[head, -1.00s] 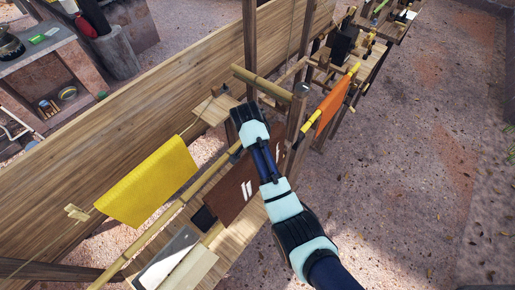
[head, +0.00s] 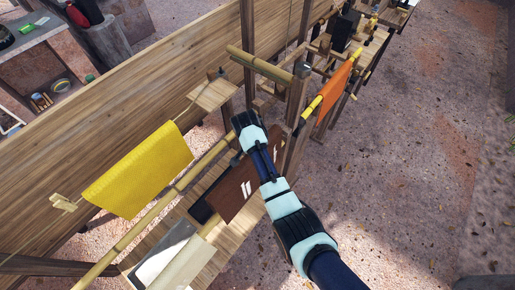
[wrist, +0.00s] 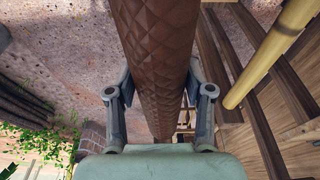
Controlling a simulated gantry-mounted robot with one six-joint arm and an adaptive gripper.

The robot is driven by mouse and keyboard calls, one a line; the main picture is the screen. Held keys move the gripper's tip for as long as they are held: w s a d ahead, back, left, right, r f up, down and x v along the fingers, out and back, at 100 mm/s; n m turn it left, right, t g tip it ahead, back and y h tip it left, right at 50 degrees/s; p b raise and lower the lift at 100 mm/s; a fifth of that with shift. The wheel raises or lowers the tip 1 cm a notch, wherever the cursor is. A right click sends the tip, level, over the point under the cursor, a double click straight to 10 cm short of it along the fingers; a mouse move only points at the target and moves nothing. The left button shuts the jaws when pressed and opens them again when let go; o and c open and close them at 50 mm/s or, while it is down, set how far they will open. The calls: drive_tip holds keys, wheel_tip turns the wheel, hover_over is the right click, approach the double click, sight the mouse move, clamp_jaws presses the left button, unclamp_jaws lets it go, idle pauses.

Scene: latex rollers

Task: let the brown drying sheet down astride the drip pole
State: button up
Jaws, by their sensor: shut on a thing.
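The brown drying sheet (head: 233,196), with white marks on it, hangs beneath my arm in the head view. In the wrist view the quilted brown sheet (wrist: 158,50) runs between the two fingers of my gripper (wrist: 160,78), which is shut on it. A yellow bamboo pole (head: 150,215) passes to the left of the sheet in the head view. A bamboo pole (wrist: 275,50) also shows right of the sheet in the wrist view, with a gap between them. I cannot tell which pole is the drip pole. My arm hides the sheet's top in the head view.
A yellow sheet (head: 140,172) hangs on a line at the left. An orange sheet (head: 334,97) hangs on a pole beyond the wooden posts (head: 297,105). A long plank wall (head: 120,125) runs behind. Open ground (head: 420,170) lies to the right.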

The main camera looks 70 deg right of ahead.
wheel_tip(320, 180, down, 16)
drive_tip(key=b, duration=1.1)
drive_tip(key=shift+f, duration=0.55)
drive_tip(key=o, duration=1.5)
drive_tip(key=v, duration=1.2)
drive_tip(key=shift+w, duration=0.1)
